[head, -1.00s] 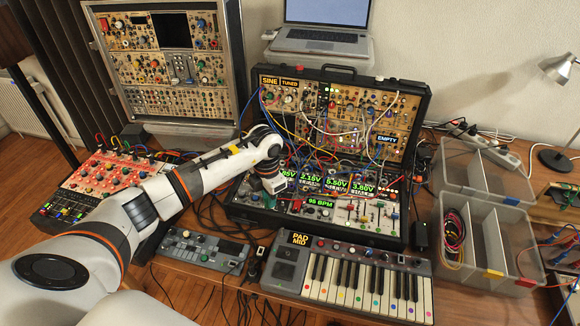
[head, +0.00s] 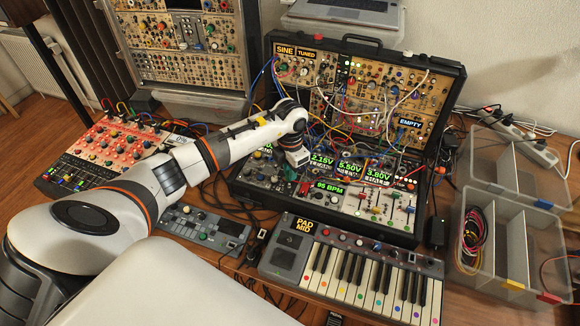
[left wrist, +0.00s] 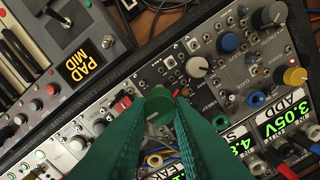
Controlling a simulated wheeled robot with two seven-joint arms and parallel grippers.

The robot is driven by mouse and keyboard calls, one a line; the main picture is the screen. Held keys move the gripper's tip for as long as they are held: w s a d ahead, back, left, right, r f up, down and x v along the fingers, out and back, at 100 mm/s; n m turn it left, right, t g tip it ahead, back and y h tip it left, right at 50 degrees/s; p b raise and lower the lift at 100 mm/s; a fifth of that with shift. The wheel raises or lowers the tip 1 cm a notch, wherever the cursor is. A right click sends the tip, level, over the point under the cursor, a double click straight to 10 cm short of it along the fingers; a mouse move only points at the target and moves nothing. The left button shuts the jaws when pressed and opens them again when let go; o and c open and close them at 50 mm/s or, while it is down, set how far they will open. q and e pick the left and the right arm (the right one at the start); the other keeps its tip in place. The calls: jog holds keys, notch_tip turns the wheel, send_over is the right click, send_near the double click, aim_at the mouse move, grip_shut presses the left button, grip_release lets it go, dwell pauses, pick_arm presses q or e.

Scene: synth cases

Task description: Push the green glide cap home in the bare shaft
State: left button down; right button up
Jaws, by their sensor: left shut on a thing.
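The green glide cap (left wrist: 158,103) is a round dark green knob with a light pointer mark. In the left wrist view it sits between the fingertips of my left gripper (left wrist: 161,118), whose green ribbed fingers are shut on it. In the head view my left gripper (head: 291,170) is low over the lower left part of the open synth case (head: 262,188), left of the 95 BPM display. The cap cannot be made out there. I cannot pick out the bare shaft; the fingers and cap cover part of the panel. My right gripper is not in view.
Patch cables (head: 335,115) loop over the case just behind the gripper. Several knobs, such as a blue one (left wrist: 228,41), stand close around the cap. Clear bins (head: 510,240) stand at the right.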

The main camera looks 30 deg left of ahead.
pick_arm(q)
jog(key=shift+f, duration=0.35)
jog(key=shift+f+b, duration=0.2)
jog(key=shift+b, duration=0.15)
jog(key=shift+f, duration=0.1)
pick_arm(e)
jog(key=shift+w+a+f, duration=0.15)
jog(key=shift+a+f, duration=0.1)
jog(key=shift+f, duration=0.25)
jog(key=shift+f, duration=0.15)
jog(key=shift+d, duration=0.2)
pick_arm(q)
jog(key=shift+b, duration=0.35)
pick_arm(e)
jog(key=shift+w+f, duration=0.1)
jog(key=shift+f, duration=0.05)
